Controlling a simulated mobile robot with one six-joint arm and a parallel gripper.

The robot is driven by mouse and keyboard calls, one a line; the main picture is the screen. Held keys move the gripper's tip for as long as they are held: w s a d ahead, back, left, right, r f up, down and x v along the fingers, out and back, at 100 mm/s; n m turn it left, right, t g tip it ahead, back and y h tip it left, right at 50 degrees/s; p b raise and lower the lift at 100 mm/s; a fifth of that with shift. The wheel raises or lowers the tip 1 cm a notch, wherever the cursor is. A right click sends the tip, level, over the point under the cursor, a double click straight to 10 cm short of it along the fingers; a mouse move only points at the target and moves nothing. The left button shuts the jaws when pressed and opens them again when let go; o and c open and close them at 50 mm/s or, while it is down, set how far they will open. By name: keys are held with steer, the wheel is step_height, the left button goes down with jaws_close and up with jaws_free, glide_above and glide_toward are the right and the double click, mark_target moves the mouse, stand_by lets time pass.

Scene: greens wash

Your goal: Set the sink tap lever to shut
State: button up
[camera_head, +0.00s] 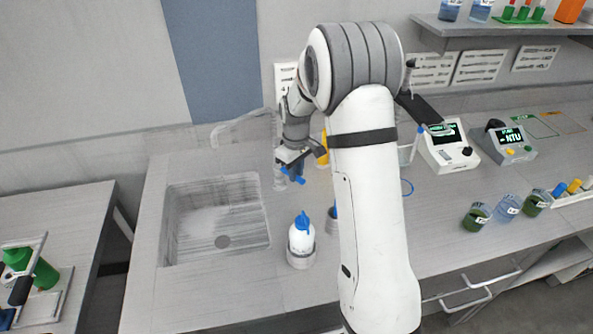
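The sink (218,222) is a grey basin set into the bench at left of centre, with a dark round drain. The pale tap spout (240,128) arches behind it and blends into the wall. A small blue piece (292,176), which looks like the tap lever, shows at the tap's right side. My gripper (290,160) is right at it, pointing down from my arm. The fingers are small and dark here. I cannot tell whether they touch the lever or are open or shut, nor the lever's exact angle.
A white wash bottle (301,236) with a blue top stands in a holder right of the sink. Something yellow (322,147) is partly hidden behind my arm. Meters (450,146) and green sample jars (477,215) stand on the right bench.

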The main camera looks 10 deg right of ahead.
jaws_close()
steer(key=shift+d, duration=0.1)
steer(key=shift+s+a+m+b, duration=0.2)
steer(key=shift+a+m+b, duration=0.5)
steer(key=shift+m, duration=0.45)
steer(key=shift+s+a+m+b, duration=0.2)
steer(key=shift+a+m+b, duration=0.5)
steer(key=shift+m, duration=0.5)
steer(key=shift+s+a+m+b, duration=0.2)
steer(key=shift+a+m+b, duration=0.5)
steer(key=shift+m, duration=0.45)
steer(key=shift+a, duration=0.1)
steer(key=o, duration=0.6)
jaws_free()
steer(key=shift+r, duration=0.15)
